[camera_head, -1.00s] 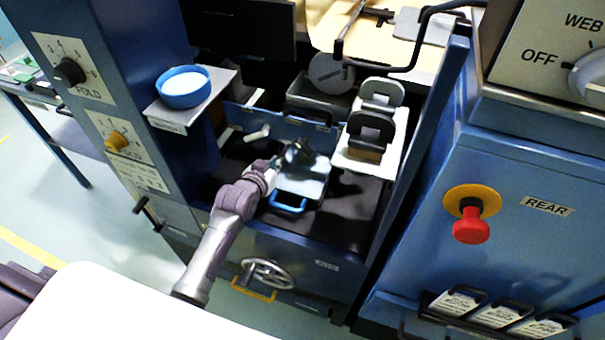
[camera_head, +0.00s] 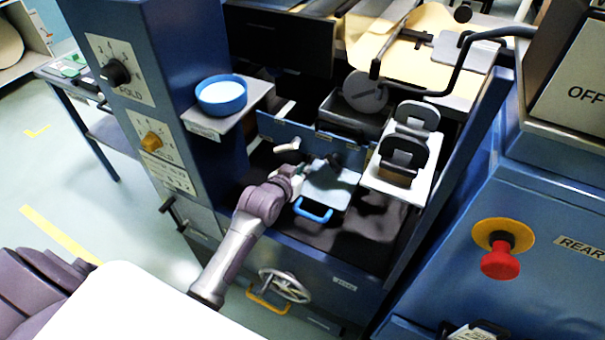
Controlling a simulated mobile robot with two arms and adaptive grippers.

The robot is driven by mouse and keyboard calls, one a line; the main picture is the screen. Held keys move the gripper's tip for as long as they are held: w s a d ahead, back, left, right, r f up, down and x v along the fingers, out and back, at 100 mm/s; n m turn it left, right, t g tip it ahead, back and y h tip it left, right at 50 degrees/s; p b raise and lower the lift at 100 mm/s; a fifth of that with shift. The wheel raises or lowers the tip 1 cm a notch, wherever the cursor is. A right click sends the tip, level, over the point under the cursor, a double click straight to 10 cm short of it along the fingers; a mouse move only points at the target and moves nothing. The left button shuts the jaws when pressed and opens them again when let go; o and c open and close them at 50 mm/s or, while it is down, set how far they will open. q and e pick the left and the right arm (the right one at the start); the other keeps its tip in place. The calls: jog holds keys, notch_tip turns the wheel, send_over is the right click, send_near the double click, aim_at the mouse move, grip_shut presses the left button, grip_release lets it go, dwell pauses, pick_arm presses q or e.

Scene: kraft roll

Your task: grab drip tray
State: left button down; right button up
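A flat pale grey-blue tray with a blue handle, which looks like the drip tray (camera_head: 330,191), lies on the dark bed inside the blue machine. Its blue handle (camera_head: 313,211) faces the front. My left arm reaches in from the lower left. My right gripper is out of view.
A blue bowl (camera_head: 221,95) stands on a side shelf. A white tray (camera_head: 399,184) with dark upright holders is right of the drip tray. A handwheel (camera_head: 284,286) and yellow handle (camera_head: 267,301) are on the front. A red button (camera_head: 500,262) sticks out at right.

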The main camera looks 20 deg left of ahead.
pick_arm(q)
jog(key=shift+r, duration=0.7)
jog(key=shift+s+f, duration=0.15)
jog(key=shift+s, duration=0.4)
jog(key=s, duration=1.6)
jog(key=shift+s+a, duration=0.3)
jog(key=shift+s, duration=0.05)
jog(key=shift+s, duration=0.1)
